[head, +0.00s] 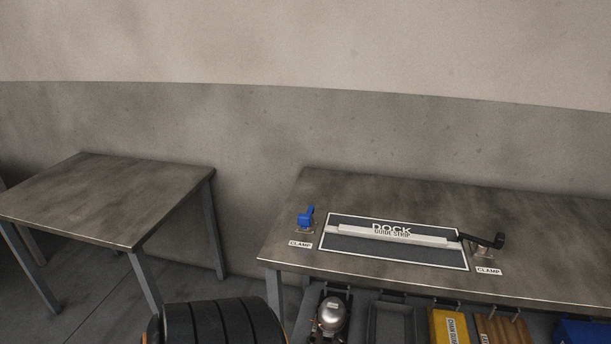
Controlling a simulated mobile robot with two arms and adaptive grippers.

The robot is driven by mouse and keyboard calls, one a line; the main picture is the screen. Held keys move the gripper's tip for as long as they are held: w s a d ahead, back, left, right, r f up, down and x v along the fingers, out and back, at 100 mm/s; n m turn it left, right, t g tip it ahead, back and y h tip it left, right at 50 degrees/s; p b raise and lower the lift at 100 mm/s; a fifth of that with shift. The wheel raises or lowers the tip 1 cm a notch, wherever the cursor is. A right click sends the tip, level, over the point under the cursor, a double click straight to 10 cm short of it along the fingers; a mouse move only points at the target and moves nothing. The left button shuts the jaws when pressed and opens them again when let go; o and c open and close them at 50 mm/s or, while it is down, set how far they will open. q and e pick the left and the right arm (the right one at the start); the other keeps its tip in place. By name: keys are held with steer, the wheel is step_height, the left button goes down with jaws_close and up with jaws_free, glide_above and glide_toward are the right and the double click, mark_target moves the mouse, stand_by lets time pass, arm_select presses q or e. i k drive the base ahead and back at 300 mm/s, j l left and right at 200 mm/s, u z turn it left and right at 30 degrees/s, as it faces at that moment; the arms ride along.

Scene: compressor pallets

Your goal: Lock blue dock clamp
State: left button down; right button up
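The blue dock clamp (306,217) stands on the right table, just left of the dock mat. Its blue handle appears raised, and a small "CLAMP" label lies in front of it. The dock mat (343,255) is a dark rectangle with a white border, marked "DOCK". A pale guide strip (405,238) lies across it. A black clamp (488,241) stands at the mat's right end, its arm reaching left over the mat's edge toward the strip. Neither of my grippers is in view.
The right table (540,230) is bare behind and right of the dock. A bare table (110,200) stands left, across a floor gap.

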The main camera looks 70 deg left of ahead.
mark_target(304, 220)
steer(key=u, duration=2.1)
